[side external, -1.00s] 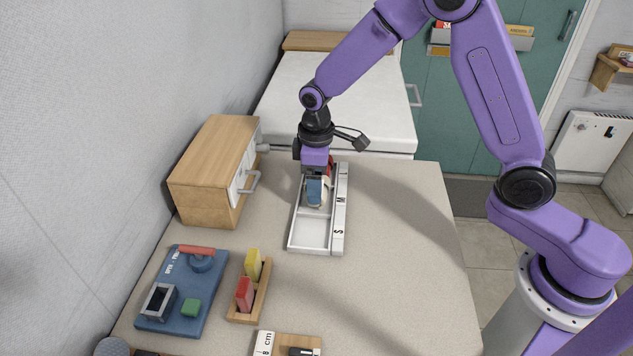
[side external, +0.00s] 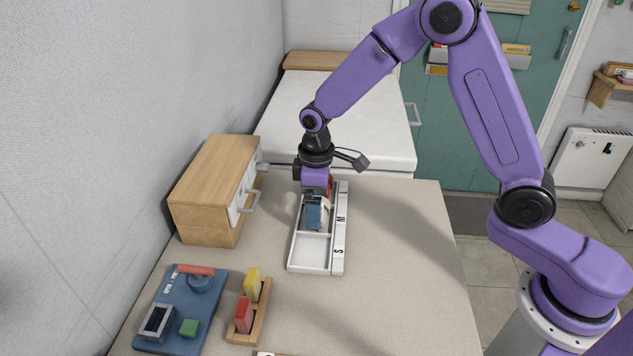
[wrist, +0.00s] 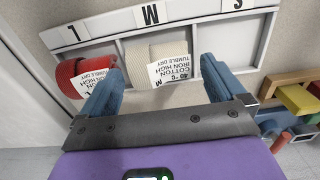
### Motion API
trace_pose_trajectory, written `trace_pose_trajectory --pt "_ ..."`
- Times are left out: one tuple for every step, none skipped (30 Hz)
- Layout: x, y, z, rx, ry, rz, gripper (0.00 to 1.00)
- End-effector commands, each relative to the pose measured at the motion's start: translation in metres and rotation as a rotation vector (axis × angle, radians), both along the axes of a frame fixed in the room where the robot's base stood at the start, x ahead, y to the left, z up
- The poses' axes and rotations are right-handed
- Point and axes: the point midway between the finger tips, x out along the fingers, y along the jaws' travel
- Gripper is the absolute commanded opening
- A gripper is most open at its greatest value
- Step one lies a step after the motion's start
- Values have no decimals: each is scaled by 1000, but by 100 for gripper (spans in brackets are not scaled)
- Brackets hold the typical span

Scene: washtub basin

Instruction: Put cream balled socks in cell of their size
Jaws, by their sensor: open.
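The cream balled socks (wrist: 148,52) lie in the middle cell of the white tray (wrist: 196,23), with a white care label facing the camera. The middle cell's letter tile (wrist: 150,14) reads as an upside-down M in the wrist view. My gripper (wrist: 160,88) is open, its blue fingers apart on either side of the cream socks. In the side external view, my gripper (side external: 316,213) is down at the tray (side external: 313,268), partly hiding the socks. Whether the fingers touch them is unclear.
Red balled socks (wrist: 82,72) with a label lie in the L cell beside my left finger. The S cell (side external: 311,249) is empty. A wooden cabinet (side external: 213,190) stands left of the tray. A blue board (side external: 181,310) and a block holder (side external: 249,318) are in front.

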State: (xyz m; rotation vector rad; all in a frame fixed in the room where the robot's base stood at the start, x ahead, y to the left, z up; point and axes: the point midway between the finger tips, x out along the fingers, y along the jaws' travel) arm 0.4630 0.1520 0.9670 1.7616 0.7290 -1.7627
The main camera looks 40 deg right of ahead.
Motion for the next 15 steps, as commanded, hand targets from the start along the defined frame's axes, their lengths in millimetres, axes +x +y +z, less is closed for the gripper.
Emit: trace_pose_trajectory --pt "1 0 6 1 -4 0 97" --pt "1 0 11 1 -4 0 97" --pt "1 0 18 3 -6 0 97" --pt "1 0 23 2 -5 0 97" --pt "1 0 29 3 -7 0 97" --pt "1 1 37 3 -7 0 97" --pt "1 1 44 3 -7 0 97" --pt "1 0 50 3 -7 0 97" --pt "1 1 58 3 -7 0 97" --pt "1 0 64 3 -6 0 97" --pt "1 0 70 2 -6 0 97" --pt "1 0 78 3 -6 0 97" --pt "1 0 83 2 -5 0 97" --pt "1 0 88 2 -5 0 97" --pt "1 0 94 2 -5 0 97"
